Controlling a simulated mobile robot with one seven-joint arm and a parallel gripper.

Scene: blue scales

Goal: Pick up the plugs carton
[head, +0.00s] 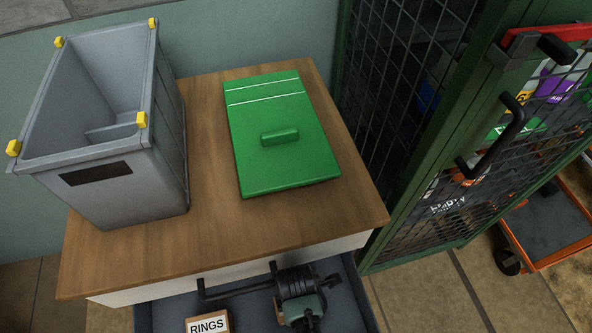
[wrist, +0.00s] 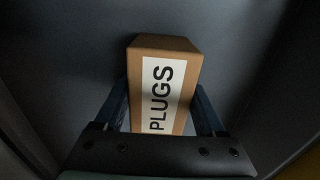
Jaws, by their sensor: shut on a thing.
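The plugs carton (wrist: 172,75) is a brown box with a white label reading PLUGS, in the middle of the wrist view. My gripper (wrist: 160,105) has one finger on each side of it and is shut on it. Dark grey surfaces, which look like the inside of the drawer, surround the carton. In the head view my gripper (head: 302,318) reaches down into the open drawer (head: 240,318) at the bottom edge.
A carton labelled RINGS (head: 207,324) is in the drawer, left of my gripper. A green mesh cage (head: 420,200) and an orange-framed cart (head: 550,225) are at the right.

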